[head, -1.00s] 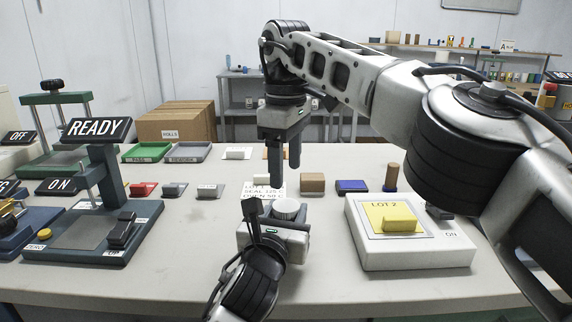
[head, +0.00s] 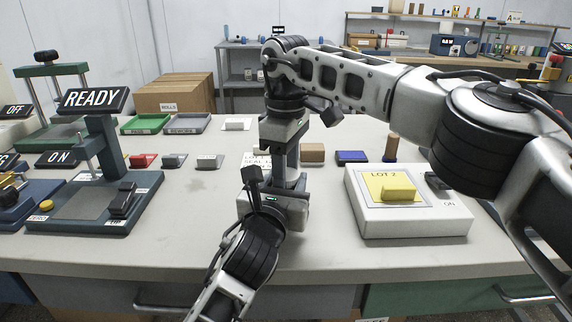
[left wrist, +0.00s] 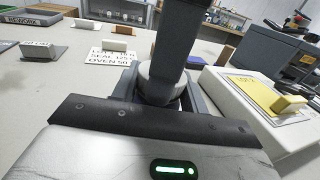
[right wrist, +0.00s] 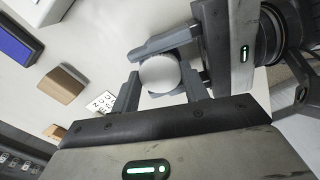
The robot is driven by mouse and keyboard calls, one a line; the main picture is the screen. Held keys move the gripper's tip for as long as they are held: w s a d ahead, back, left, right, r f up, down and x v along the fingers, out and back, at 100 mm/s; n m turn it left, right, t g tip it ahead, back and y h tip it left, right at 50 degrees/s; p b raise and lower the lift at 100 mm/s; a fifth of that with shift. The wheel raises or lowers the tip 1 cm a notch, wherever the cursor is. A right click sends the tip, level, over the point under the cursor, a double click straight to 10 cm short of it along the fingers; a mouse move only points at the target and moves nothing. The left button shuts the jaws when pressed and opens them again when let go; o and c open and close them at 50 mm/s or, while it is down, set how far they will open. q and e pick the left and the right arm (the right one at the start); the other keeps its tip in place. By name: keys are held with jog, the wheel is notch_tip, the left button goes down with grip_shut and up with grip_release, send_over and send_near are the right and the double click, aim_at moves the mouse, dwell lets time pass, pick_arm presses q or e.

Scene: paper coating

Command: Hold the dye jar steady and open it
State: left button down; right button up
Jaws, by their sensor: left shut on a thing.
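The dye jar stands upright on the table with its round white lid (right wrist: 160,73) on. The lid also shows in the left wrist view (left wrist: 153,84), where a finger of my right gripper partly hides it, with a little dark purple of the body below. My left gripper (head: 286,190) is shut on the jar's body from the near side, low down. My right gripper (right wrist: 161,76) points straight down from above, its fingers open on either side of the lid. I cannot tell whether they touch the lid.
A white device with a yellow LOT 2 pad (head: 375,190) stands close on the right. A dark press with a READY sign (head: 93,99) stands at the left. A label card, a brown block (head: 312,153) and a blue pad (head: 352,157) lie behind the jar.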

pick_arm(q)
jog(key=shift+f, duration=0.2)
pick_arm(e)
jog(key=shift+c, duration=0.4)
jog(key=n, duration=0.6)
jog(key=shift+n, duration=0.4)
jog(key=o, duration=1.1)
